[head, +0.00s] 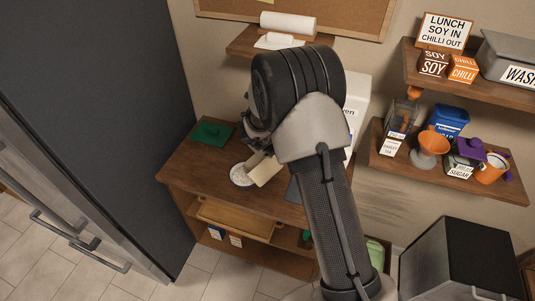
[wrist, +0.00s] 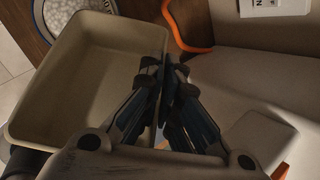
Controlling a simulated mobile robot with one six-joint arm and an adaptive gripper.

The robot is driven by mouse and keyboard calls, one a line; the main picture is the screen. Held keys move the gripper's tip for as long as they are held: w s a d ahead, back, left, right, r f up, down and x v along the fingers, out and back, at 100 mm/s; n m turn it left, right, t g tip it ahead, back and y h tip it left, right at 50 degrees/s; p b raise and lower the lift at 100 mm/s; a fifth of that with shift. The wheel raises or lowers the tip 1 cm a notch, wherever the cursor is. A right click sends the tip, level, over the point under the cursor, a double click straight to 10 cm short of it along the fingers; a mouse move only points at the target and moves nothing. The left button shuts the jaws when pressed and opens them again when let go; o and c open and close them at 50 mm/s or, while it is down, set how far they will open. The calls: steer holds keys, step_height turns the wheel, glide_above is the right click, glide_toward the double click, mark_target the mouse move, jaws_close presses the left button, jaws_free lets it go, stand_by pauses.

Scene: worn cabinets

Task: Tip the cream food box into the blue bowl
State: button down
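The cream food box (head: 265,170) is held tilted beside and partly above the blue bowl (head: 240,182) on the wooden cabinet top. In the wrist view the open cream box (wrist: 75,85) fills the left side, and its inside looks bare. My gripper (wrist: 165,82) is shut on the box's wall; it also shows in the head view (head: 257,142), partly hidden by my arm. The bowl holds a heap of white pieces, and part of it shows at the upper left of the wrist view (wrist: 26,22).
A green item (head: 211,132) lies at the cabinet's back left. A dark tall fridge (head: 85,120) stands to the left. Wall shelves (head: 455,168) at right carry jars, an orange funnel and signs. A white appliance (head: 355,105) stands behind my arm.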

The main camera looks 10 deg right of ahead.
steer(key=shift+s+d+f+m+t+y+b, duration=0.35)
steer(key=shift+d+f+t+y+b, duration=0.2)
steer(key=shift+b, duration=3.2)
steer(key=shift+s+r+b, duration=0.15)
steer(key=shift+r+b, duration=0.05)
steer(key=shift+b, duration=0.25)
steer(key=shift+f, duration=0.1)
